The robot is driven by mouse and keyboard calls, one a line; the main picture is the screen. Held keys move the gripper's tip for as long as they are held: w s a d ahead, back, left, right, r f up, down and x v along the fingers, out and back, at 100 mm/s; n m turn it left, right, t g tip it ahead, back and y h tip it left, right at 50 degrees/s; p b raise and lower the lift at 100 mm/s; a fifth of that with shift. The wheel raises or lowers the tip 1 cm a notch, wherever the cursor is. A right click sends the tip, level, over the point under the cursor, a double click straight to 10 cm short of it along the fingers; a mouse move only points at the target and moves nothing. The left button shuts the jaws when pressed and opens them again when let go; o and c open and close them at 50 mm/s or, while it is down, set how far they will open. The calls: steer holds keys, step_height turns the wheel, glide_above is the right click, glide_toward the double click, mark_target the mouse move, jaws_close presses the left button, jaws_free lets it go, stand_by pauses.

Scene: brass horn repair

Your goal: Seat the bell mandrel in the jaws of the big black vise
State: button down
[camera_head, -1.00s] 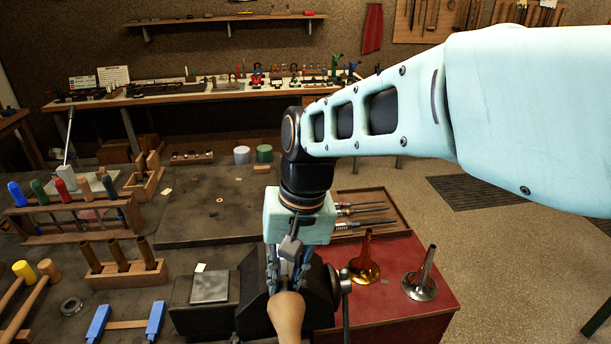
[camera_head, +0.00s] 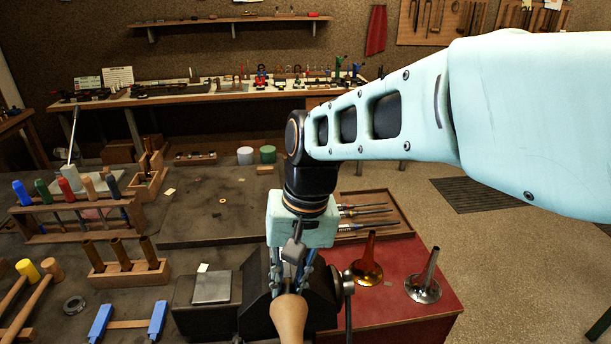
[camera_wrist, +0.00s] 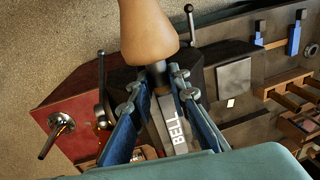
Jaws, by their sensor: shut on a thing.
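The bell mandrel has a smooth tan flared head (camera_head: 289,318). It also shows in the wrist view (camera_wrist: 148,32), with a dark neck and a grey bar marked BELL (camera_wrist: 177,132). My gripper (camera_head: 290,282) is shut on the mandrel near its neck, with blue-grey fingers on either side in the wrist view (camera_wrist: 153,82). The big black vise (camera_head: 255,308) is directly below and around the mandrel in the head view. Its body also shows in the wrist view (camera_wrist: 208,62). The gripper and mandrel hide the jaw gap, so I cannot tell whether the mandrel is between the jaws.
A grey plate (camera_head: 212,287) lies left of the vise. A copper bell flare (camera_head: 367,268) and a silver one (camera_head: 424,288) stand on the red surface (camera_head: 395,310) at right. Wooden racks (camera_head: 128,274) and blue-ended pieces (camera_head: 101,322) lie at left.

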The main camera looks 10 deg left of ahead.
steer(key=shift+a+f+b, duration=0.2)
steer(key=shift+f+b, duration=0.85)
steer(key=shift+f, duration=0.6)
stand_by(0.6)
steer(key=c, duration=1.7)
jaws_free()
steer(key=shift+s, duration=0.1)
steer(key=shift+c, duration=0.2)
step_height(320, 180, up, 12)
steer(key=d, duration=0.2)
steer(key=shift+w, duration=0.2)
